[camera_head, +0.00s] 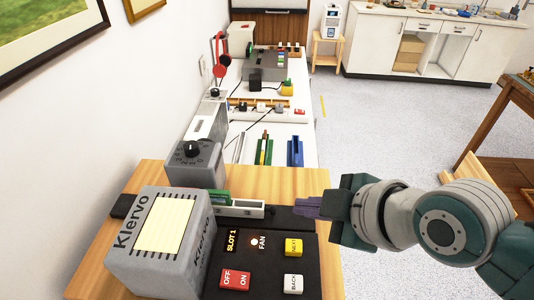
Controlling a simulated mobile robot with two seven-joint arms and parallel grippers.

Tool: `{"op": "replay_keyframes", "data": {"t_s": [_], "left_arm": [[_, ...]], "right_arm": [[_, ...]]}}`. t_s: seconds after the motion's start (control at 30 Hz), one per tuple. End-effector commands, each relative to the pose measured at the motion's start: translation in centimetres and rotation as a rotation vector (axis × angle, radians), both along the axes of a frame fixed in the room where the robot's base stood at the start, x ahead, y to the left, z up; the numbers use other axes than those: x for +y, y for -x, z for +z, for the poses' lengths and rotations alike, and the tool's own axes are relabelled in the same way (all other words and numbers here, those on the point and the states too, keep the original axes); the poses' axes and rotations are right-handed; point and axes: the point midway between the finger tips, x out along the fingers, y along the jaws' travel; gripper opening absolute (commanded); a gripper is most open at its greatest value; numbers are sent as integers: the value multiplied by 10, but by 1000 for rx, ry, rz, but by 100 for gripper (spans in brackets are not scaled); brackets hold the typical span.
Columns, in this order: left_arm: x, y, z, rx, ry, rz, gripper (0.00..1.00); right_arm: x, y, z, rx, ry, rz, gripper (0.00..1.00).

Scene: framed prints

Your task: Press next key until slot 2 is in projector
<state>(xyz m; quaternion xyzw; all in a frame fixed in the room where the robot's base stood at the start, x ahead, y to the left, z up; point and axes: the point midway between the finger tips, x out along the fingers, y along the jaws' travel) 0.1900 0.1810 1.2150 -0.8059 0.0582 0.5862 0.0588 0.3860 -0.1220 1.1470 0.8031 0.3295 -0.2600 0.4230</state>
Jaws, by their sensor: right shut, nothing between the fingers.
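The grey Klervo projector (129,277) stands on the wooden table at the lower left, with a pale lit panel on its top. Its dark control panel (268,280) carries an orange display (232,240) reading SLOT 1. The yellow NEXT key (293,246) is at the panel's upper right. The white BACK key (293,284) is below it, and the red OFF/ON key (235,279) is to the left. My right gripper (306,207) is shut and empty, beyond the NEXT key in the picture and apart from it. My left gripper is out of view.
A slide tray with a green piece (221,196) sits behind the panel. A grey box with a black knob (195,163) stands behind the projector. A white bench (275,143) with tools is farther back.

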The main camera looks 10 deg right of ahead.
Motion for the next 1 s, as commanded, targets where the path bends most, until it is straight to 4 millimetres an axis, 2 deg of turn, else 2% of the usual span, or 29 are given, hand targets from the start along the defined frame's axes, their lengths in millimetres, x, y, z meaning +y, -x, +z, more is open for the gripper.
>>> {"op": "replay_keyframes", "data": {"t_s": [0.27,0.6,0.8,1.0], "left_arm": [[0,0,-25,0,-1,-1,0],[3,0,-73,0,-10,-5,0],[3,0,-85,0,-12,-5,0],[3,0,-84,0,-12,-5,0]], "right_arm": [[0,0,-25,1,-1,0,0],[0,0,-73,0,1,-1,0],[0,0,-87,0,0,0,0],[0,0,-87,0,-1,-1,0]]}}
